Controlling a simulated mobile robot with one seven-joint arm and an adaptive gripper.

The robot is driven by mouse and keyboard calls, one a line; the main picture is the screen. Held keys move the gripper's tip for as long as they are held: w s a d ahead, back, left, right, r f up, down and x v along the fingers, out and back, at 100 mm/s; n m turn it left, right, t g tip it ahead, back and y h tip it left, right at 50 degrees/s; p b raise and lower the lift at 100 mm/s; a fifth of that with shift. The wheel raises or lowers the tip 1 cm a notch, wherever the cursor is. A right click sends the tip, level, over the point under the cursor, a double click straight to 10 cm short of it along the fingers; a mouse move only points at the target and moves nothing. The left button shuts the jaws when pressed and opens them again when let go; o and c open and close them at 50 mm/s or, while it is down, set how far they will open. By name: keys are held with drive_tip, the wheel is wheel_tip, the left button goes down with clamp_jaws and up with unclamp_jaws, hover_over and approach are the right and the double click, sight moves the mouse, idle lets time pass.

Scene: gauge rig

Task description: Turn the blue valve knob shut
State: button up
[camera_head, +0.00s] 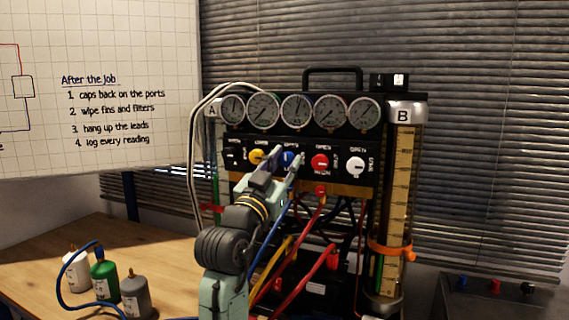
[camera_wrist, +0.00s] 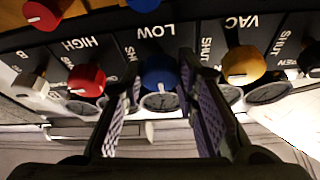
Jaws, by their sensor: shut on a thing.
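The blue valve knob (camera_head: 289,158) sits on the black valve panel between the yellow and red knobs. My gripper (camera_head: 289,154) reaches up to it from below, one finger on each side, and hides part of it. In the wrist view the blue knob (camera_wrist: 159,74) lies between the ends of my gripper's fingers (camera_wrist: 160,80), near the label LOW. My gripper is shut on this knob. A white pointer mark shows on the knob, on the side facing the gauges.
The yellow knob (camera_head: 257,156) and red knob (camera_head: 320,162) stand close on either side; a white knob (camera_head: 355,165) is farther right. Gauges (camera_head: 297,110) line the top. Coloured hoses (camera_head: 300,275) hang below the panel. Several small bottles (camera_head: 104,278) stand on the bench at left.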

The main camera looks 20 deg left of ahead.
clamp_jaws()
drive_tip(key=shift+f+m+b, duration=0.1)
drive_tip(key=shift+m+b, duration=0.3)
drive_tip(key=shift+b, duration=0.05)
drive_tip(key=m+h+b, duration=0.1)
drive_tip(key=m+b, duration=0.2)
drive_tip(key=shift+a+f+m+h+b, duration=0.1)
drive_tip(key=shift+m+h+b, duration=0.2)
drive_tip(key=shift+h+b, duration=0.1)
drive_tip(key=m+g+h+b, duration=0.1)
drive_tip(key=m+b, duration=0.1)
drive_tip(key=m, duration=0.1)
drive_tip(key=shift+m+h, duration=0.3)
drive_tip(key=shift+h, duration=0.1)
drive_tip(key=m, duration=0.1)
drive_tip(key=m+g+h, duration=0.1)
drive_tip(key=m, duration=0.1)
drive_tip(key=m+g+b, duration=0.1)
drive_tip(key=shift+r+m, duration=0.3)
drive_tip(key=m+g, duration=0.1)
drive_tip(key=m, duration=0.4)
drive_tip(key=shift+a+r+g+h+p, duration=0.1)
drive_tip(key=shift+r+g+h+p, duration=0.1)
drive_tip(key=shift+g+h+p, duration=0.15)
drive_tip(key=shift+m+g+p, duration=0.55)
drive_tip(key=shift+m+g, duration=0.3)
drive_tip(key=shift+m, duration=0.95)
